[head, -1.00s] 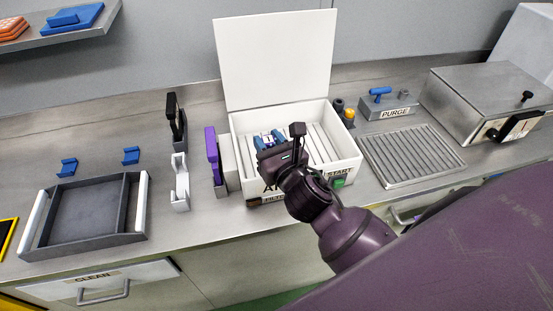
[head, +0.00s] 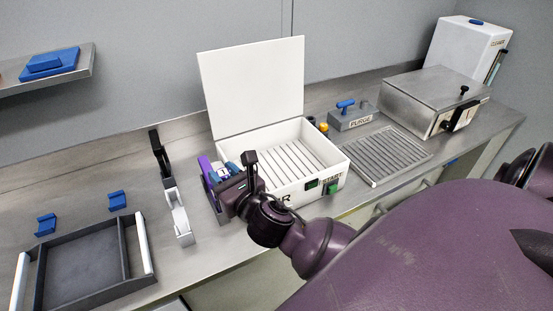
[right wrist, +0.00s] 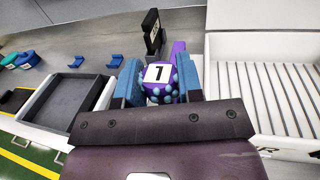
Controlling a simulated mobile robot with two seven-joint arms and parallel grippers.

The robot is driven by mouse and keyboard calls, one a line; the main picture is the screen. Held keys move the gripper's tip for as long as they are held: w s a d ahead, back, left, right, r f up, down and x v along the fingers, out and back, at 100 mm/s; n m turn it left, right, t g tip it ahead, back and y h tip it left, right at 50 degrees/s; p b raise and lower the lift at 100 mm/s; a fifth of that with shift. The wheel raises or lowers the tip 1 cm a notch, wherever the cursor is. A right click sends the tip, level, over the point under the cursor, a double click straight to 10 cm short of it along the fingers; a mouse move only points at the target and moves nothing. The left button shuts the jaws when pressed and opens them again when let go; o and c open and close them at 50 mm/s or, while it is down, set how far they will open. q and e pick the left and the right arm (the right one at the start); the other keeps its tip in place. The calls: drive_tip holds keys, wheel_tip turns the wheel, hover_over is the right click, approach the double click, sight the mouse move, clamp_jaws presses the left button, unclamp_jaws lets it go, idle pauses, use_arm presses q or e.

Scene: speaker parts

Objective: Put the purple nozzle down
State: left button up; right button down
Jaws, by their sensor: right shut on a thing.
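My right gripper (head: 229,173) is shut on the purple nozzle (right wrist: 159,76), between two blue fingers in the right wrist view. The nozzle has bluish bumps and a white label with a 1; it is mostly hidden by the gripper in the head view. A purple upright holder (head: 207,170) stands just left of the gripper in the head view, and its purple panel (right wrist: 178,48) shows behind the nozzle in the right wrist view. I cannot tell whether the nozzle touches it. My left gripper is not in view.
An open white box (head: 335,160) with a ribbed floor stands right of the gripper. A white stand (head: 178,215) and a black-topped upright (head: 158,150) are to the left, then a dark tray (head: 133,240). A ribbed metal rack (head: 385,155) lies right of the box.

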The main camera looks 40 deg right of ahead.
drive_tip(key=shift+w+d+r+n+g+y+b, duration=0.75)
drive_tip(key=shift+w+d+r+n+y+b, duration=0.95)
drive_tip(key=shift+d+r+y+b, duration=1.25)
drive_tip(key=shift+w+d+r+n+g+y+b, duration=0.75)
drive_tip(key=shift+w+d+r+n+y+b, duration=1.15)
drive_tip(key=shift+d+b, duration=1.95)
use_arm(q)
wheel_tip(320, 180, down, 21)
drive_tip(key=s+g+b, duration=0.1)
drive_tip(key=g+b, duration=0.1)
drive_tip(key=b, duration=0.6)
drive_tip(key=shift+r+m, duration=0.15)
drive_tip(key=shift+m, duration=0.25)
use_arm(e)
wheel_tip(320, 180, down, 21)
drive_tip(key=w+a+n+g+y, duration=0.1)
drive_tip(key=n+g+y, duration=0.5)
drive_tip(key=g+y, duration=0.1)
drive_tip(key=shift+a+g, duration=0.25)
drive_tip(key=shift+g, duration=0.25)
